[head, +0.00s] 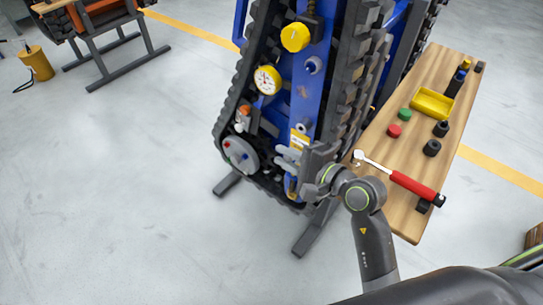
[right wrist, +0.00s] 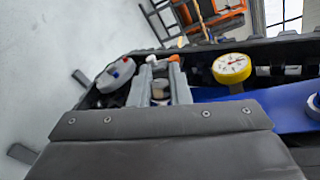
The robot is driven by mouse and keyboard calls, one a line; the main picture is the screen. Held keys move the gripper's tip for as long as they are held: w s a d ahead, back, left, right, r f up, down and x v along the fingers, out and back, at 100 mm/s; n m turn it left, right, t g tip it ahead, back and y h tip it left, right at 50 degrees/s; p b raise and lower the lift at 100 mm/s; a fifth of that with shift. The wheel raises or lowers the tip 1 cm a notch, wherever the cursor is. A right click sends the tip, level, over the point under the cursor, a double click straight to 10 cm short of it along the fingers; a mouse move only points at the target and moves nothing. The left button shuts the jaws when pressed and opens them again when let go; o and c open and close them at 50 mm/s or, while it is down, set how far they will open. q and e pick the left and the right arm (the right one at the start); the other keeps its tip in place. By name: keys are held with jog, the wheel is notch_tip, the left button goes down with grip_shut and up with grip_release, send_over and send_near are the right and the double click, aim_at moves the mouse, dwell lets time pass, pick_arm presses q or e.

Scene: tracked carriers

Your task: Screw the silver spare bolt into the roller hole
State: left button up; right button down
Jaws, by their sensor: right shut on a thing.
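The blue tracked carrier (head: 300,85) stands tilted in the picture, with black treads along both sides. A grey round roller disc (head: 238,153) with small coloured spots sits at its lower left; it also shows in the right wrist view (right wrist: 112,77). My right gripper (head: 285,160) is at the carrier's lower part, just right of the disc. In the right wrist view its fingers (right wrist: 160,88) are shut on a small silvery piece (right wrist: 160,90), apparently the silver bolt, mostly hidden between them. I cannot make out the roller hole. My left gripper is not in view.
A wooden bench (head: 408,205) at the right holds a red-handled wrench (head: 410,185), a yellow tray (head: 432,103), red and green caps, and black sockets.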

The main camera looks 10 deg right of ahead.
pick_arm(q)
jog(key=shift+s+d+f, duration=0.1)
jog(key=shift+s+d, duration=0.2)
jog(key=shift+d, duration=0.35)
pick_arm(e)
jog(key=a+n, duration=0.1)
jog(key=w+a+n, duration=0.1)
jog(key=n, duration=0.1)
jog(key=a+f+n, duration=0.1)
jog(key=n, duration=0.1)
jog(key=shift+w+g+y, duration=0.3)
jog(key=shift+g+y, duration=0.1)
pick_arm(q)
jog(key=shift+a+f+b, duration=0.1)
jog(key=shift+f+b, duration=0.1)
jog(key=shift+b, duration=0.1)
pick_arm(e)
jog(key=shift+d, duration=0.1)
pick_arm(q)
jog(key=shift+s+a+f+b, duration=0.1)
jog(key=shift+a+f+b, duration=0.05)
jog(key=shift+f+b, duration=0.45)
pick_arm(e)
jog(key=shift+w+d, duration=0.9)
jog(key=shift+d, duration=0.25)
jog(key=shift+w+d, duration=0.85)
jog(key=shift+d, duration=0.3)
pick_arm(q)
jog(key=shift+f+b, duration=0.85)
